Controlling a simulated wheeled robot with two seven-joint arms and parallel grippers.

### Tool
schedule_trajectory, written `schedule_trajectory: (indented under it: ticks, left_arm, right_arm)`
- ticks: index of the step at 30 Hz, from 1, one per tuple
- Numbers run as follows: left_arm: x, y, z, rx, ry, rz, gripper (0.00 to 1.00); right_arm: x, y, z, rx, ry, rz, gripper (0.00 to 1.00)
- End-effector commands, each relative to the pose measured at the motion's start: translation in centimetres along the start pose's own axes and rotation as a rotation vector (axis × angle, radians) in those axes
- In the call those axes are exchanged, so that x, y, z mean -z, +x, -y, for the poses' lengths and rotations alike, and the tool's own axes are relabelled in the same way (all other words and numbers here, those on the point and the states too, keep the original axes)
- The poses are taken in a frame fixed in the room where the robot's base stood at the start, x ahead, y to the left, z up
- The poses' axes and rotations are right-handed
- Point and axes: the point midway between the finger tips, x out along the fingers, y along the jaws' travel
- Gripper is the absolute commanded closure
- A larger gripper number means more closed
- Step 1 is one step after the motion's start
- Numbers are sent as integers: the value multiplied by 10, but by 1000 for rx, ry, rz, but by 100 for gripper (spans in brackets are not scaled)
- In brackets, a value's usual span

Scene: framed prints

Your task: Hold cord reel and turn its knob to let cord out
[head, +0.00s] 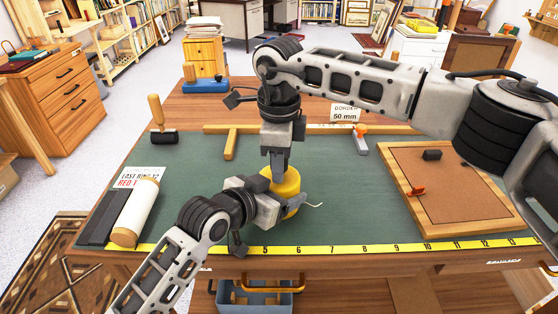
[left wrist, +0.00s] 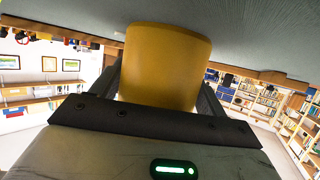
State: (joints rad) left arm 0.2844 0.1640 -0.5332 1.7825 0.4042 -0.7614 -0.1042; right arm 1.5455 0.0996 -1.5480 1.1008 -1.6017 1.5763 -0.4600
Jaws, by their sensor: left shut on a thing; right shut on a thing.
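The yellow cord reel (head: 291,184) stands on the green mat near the front edge of the bench. A short pale end of cord (head: 314,205) sticks out from its right side. My left gripper (head: 276,204) is shut around the reel's body from the front left. In the left wrist view the reel (left wrist: 167,65) fills the space between the two fingers. My right gripper (head: 278,170) points straight down at the top of the reel and is shut on its knob, which the fingers hide.
A yellow measuring tape (head: 364,247) runs along the bench's front edge. A wooden frame with a brown panel (head: 447,218) lies at right, a white roll (head: 134,213) at left. A wooden T-square (head: 231,143) and a "50 mm" card (head: 345,114) lie behind. The mat right of the reel is clear.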

Motion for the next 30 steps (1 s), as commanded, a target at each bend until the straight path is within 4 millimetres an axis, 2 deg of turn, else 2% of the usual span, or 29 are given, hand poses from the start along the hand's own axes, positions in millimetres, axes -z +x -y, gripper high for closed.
schedule_trajectory:
  ticks: [30]
  left_arm:
    - [0, 0, 1, 1, -1, 0, 60]
  right_arm:
    - [0, -1, 0, 0, -963, 0, 93]
